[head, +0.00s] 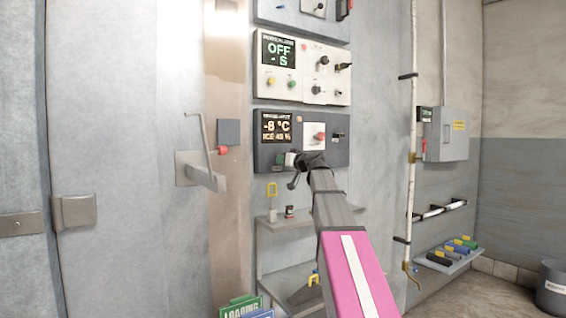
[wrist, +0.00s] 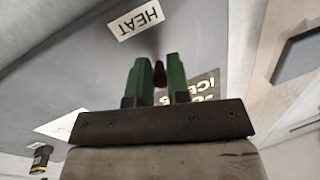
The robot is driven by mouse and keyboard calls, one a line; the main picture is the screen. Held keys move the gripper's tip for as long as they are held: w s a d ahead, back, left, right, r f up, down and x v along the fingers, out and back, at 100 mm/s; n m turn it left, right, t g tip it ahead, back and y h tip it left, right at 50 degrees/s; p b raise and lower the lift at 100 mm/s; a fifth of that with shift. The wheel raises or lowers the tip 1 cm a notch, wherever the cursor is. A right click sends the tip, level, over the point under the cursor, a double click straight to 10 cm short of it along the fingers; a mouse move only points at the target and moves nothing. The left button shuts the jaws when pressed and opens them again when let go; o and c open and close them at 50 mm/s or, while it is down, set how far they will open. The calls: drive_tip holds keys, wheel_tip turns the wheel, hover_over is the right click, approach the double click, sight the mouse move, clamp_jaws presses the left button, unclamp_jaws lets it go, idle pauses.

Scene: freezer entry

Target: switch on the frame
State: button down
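A dark grey panel (head: 340,152) on the wall has a display (head: 275,126) reading -8 °C and ICE with a percentage. Beside the display, a white plate carries a red knob (head: 319,137). My arm reaches up to this panel's lower edge, and its wrist hides part of it. In the wrist view, my gripper (wrist: 158,62) has two green fingers standing apart. A dark red switch or knob (wrist: 160,74) shows between them, close to a HEAT label (wrist: 135,18). I cannot tell whether the fingers touch it.
A white panel (head: 330,92) above has a display reading OFF and several knobs. To the left are a door handle (head: 203,178) and a large grey door (head: 120,120). Shelves (head: 285,222) sit below the panel. A pipe (head: 411,150) and grey box (head: 446,134) stand right.

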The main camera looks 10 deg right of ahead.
drive_tip(key=shift+r, duration=0.1)
drive_tip(key=g+h, duration=0.1)
drive_tip(key=r+g, duration=0.1)
drive_tip(key=shift+s+r+m+g+h, duration=0.1)
drive_tip(key=shift+r+m+g+h, duration=0.2)
drive_tip(key=shift+g+h, duration=0.1)
drive_tip(key=shift+r+m+g+h, duration=0.15)
drive_tip(key=shift+r+g+h, duration=0.35)
drive_tip(key=shift+g, duration=0.45)
drive_tip(key=shift+r+m+g+h, duration=0.15)
drive_tip(key=shift+r+g+h, duration=0.3)
drive_tip(key=shift+g, duration=0.5)
drive_tip(key=shift+f+g, duration=0.1)
drive_tip(key=shift+g, duration=0.2)
drive_tip(key=c, duration=1.1)
unclamp_jaws()
drive_tip(key=shift+a, duration=0.1)
drive_tip(key=v, duration=1)
drive_tip(key=shift+s+r, duration=0.25)
